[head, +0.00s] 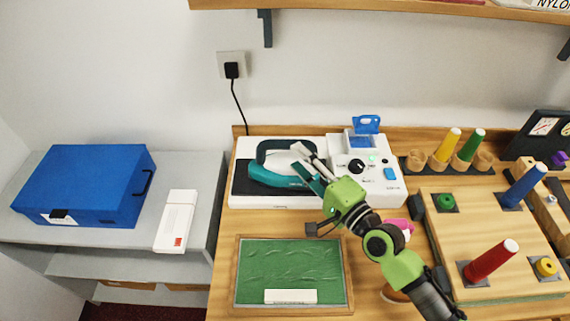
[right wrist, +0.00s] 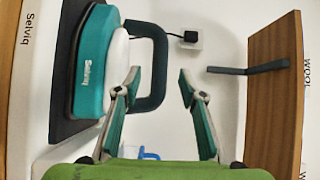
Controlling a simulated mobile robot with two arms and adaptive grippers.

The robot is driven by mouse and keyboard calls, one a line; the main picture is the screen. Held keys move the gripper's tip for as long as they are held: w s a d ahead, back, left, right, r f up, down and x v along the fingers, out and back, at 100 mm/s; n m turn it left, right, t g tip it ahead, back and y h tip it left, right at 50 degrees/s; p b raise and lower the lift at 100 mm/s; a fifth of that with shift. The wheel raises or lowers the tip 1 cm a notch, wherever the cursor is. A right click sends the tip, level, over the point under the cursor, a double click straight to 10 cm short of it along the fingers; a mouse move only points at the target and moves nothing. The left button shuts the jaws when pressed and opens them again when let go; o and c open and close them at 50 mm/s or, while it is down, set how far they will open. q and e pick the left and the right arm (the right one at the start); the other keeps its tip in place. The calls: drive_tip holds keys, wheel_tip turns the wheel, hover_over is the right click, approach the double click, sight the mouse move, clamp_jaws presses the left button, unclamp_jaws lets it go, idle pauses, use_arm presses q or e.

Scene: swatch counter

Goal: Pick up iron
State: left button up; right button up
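The iron (head: 268,172) is teal and white with a dark looped handle (head: 285,146). It sits on the dark pad of a white pressing station (head: 262,201) at the back of the wooden counter. My right gripper (head: 307,162) is open and empty at the right end of the iron. In the right wrist view the iron (right wrist: 93,62) is at the left, and the handle's outer bar (right wrist: 158,70) appears between the open fingers (right wrist: 160,76). I cannot tell whether a finger touches it. My left gripper is not in view.
A control unit (head: 375,160) with a dial stands right of the iron. A green framed board (head: 290,270) lies in front. A peg board (head: 490,240) with spools is at the right. A blue case (head: 85,185) rests on the grey shelf at left. A wooden wall shelf (head: 400,14) hangs above.

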sight(286, 140)
drive_tip(key=shift+x, duration=0.9)
drive_tip(key=shift+w+a+r+p, duration=0.1)
drive_tip(key=shift+w+a+p, duration=0.1)
drive_tip(key=shift+w+p, duration=0.25)
drive_tip(key=x, duration=0.3)
drive_tip(key=shift+w+a+p, duration=0.1)
drive_tip(key=shift+w+p, duration=0.1)
drive_tip(key=shift+p, duration=0.1)
drive_tip(key=shift+w+a, duration=0.2)
drive_tip(key=shift+w, duration=0.2)
drive_tip(key=shift+s, duration=0.1)
clamp_jaws()
drive_tip(key=shift+r, duration=0.15)
